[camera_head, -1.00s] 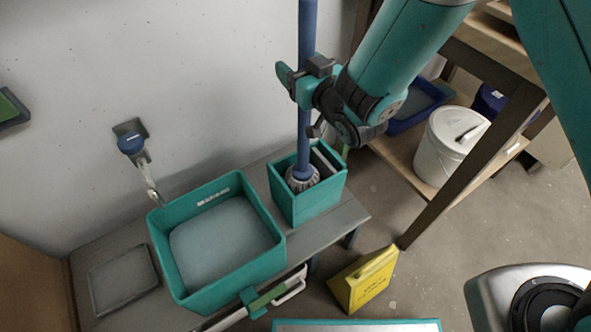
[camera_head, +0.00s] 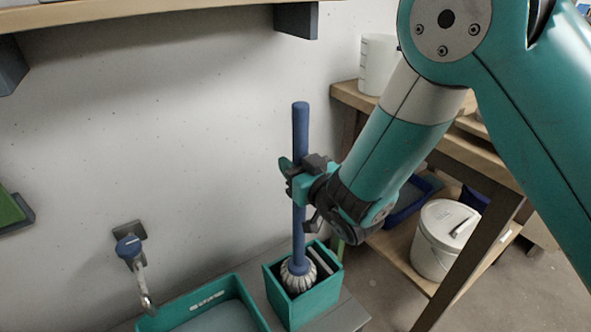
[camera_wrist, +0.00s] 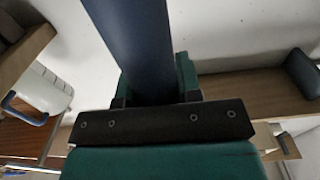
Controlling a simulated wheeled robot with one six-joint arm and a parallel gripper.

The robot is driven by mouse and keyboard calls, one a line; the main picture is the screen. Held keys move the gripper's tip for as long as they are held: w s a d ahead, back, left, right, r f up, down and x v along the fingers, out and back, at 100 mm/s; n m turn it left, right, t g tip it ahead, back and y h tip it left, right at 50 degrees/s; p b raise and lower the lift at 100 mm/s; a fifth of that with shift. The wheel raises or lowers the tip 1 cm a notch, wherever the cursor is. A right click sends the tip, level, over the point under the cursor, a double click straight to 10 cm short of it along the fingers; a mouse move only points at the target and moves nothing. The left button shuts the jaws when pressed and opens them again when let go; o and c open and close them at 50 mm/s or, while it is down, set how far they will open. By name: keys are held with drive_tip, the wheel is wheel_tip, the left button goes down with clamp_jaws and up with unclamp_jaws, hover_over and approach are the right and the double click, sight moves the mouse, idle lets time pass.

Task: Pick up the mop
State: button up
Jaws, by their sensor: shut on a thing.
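The mop has a blue handle (camera_head: 300,125) and a pale grey, ribbed head (camera_head: 298,273). It stands upright, with its head inside the teal square box (camera_head: 312,305); the head's lower part is hidden by the box wall. My gripper (camera_head: 299,181) is shut around the handle, about midway up, above the box. In the wrist view the blue handle (camera_wrist: 133,45) runs up between the green jaws. I cannot tell whether the head touches the box bottom.
A teal basin (camera_head: 165,318) sits left of the box, below a blue-handled tap (camera_head: 129,247). A shelf (camera_head: 130,14) runs along the wall above. At right, a wooden rack holds a white lidded bucket (camera_head: 443,240) and a blue tray (camera_head: 407,203). The wall behind the mop is bare.

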wheel_tip(320, 180, up, 16)
drive_tip(key=p, duration=1.4)
drive_tip(key=shift+p, duration=0.3)
drive_tip(key=shift+r, duration=0.1)
drive_tip(key=o, duration=0.4)
clamp_jaws()
